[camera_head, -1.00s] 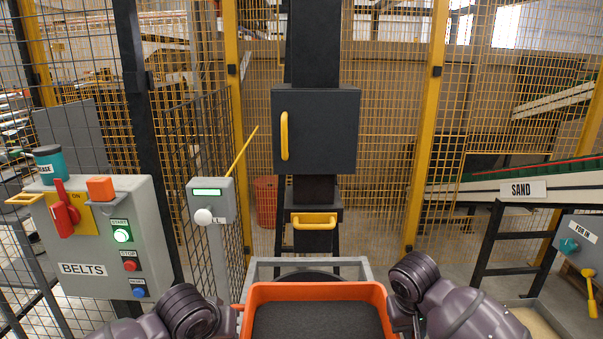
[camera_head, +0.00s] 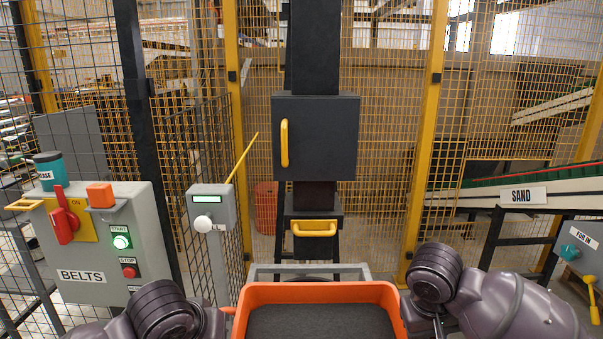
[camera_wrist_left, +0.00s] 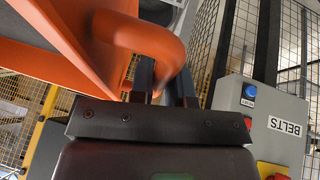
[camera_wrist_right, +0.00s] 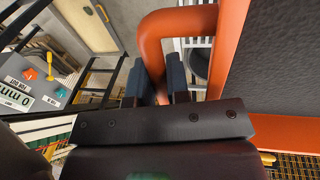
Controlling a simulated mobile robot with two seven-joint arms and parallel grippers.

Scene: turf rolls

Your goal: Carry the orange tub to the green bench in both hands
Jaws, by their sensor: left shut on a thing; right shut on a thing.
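The orange tub (camera_head: 320,293) is at the bottom middle of the head view, with a flat dark grey surface inside it; its lower part is cut off by the frame. My left gripper (camera_wrist_left: 168,88) is shut on the tub's orange side handle (camera_wrist_left: 150,38) in the left wrist view. My right gripper (camera_wrist_right: 155,82) is shut on the opposite orange handle (camera_wrist_right: 151,45) in the right wrist view. Both arms flank the tub in the head view. I cannot make out a green bench in any view.
A grey frame (camera_head: 262,270) stands just beyond the tub, before a black column with a yellow-handled box (camera_head: 325,135). The grey BELTS panel (camera_head: 140,225) is at left, a small grey post box (camera_head: 212,206) nearer the middle. The SAND conveyor (camera_head: 523,195) is at right; mesh fencing closes the back.

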